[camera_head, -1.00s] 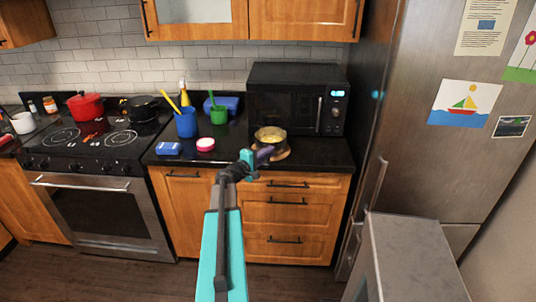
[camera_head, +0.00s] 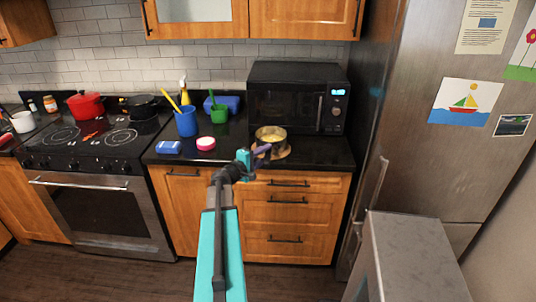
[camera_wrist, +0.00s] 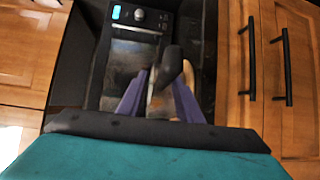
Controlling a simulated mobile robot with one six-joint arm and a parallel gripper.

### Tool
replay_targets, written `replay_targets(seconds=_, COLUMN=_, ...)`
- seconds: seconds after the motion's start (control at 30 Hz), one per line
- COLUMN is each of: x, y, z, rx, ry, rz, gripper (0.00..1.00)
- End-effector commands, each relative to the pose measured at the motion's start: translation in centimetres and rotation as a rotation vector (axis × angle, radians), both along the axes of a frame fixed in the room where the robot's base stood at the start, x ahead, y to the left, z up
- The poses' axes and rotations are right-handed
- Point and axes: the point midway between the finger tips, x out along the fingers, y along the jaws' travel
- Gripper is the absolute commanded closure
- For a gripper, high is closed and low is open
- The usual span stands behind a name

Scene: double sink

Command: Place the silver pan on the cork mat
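The silver pan (camera_head: 270,140), yellowish inside, sits upright on the round cork mat (camera_head: 284,154) in front of the microwave, in the head view. The mat's tan rim shows at the front and right of the pan. My gripper (camera_head: 263,151) is at the near side of the pan, by its handle. In the wrist view, its two purple fingers (camera_wrist: 160,92) stand apart. A dark rounded piece, likely the pan's handle (camera_wrist: 172,62), shows just beyond the gap. I cannot tell whether a finger touches it.
The black microwave (camera_head: 298,97) stands behind the pan. The fridge (camera_head: 430,130) bounds the right. The counter's front edge is near.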

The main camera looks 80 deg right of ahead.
Motion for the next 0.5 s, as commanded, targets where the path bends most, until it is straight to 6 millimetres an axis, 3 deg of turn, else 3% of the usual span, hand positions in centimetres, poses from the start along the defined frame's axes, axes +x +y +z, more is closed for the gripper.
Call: replay_targets(seconds=0.5, x=3.2, y=6.2, z=0.3, rx=-0.001, ry=0.000, rz=0.002, gripper=0.68)
